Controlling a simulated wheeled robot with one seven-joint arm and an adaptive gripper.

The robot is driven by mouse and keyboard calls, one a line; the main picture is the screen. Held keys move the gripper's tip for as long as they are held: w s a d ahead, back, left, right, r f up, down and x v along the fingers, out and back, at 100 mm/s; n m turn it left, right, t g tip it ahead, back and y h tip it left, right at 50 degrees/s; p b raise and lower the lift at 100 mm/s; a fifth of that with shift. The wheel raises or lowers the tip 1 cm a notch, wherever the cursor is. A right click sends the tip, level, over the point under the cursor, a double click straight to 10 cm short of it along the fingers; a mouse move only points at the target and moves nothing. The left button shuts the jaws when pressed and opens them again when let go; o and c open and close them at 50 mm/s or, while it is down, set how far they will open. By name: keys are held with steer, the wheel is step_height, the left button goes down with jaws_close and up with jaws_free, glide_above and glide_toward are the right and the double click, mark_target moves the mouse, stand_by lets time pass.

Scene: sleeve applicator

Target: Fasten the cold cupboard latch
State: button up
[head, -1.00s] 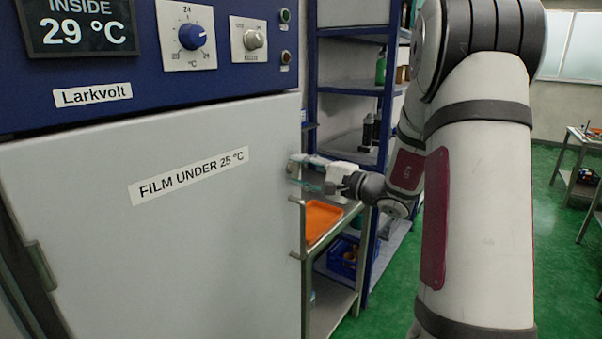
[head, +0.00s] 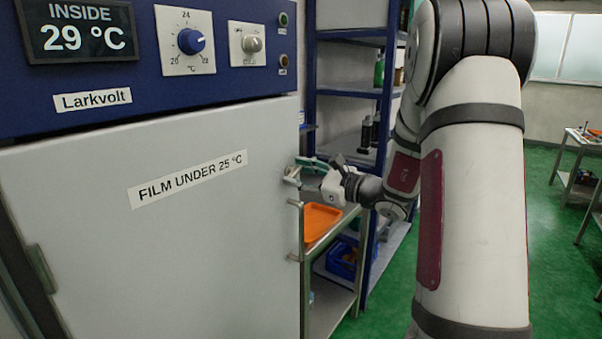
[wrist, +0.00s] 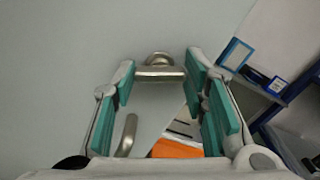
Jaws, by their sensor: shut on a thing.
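The cold cupboard's pale grey door (head: 150,240) fills the left of the head view and looks closed. Its metal latch (wrist: 160,72) shows in the wrist view as a round pivot with a lever lying crosswise. In the head view the latch (head: 291,173) is small, at the door's right edge. My gripper (head: 300,169) is at that edge, its teal fingers on the latch. In the wrist view my gripper (wrist: 162,78) has one finger at each end of the lever and is shut on it. Whether the latch engages a catch cannot be seen.
A fixed metal handle (wrist: 127,135) is below the latch. A metal side table with an orange tray (head: 320,220) stands right of the cupboard. A blue shelf rack (head: 350,92) is behind it. Green floor (head: 550,255) is open at right.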

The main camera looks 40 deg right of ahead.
steer(key=m+p, duration=0.1)
steer(key=m, duration=0.3)
steer(key=shift+m, duration=0.4)
steer(key=shift+f+p, duration=0.1)
steer(key=shift+p, duration=0.2)
steer(key=o, duration=1.2)
steer(key=shift+c, duration=0.2)
steer(key=v, duration=1.2)
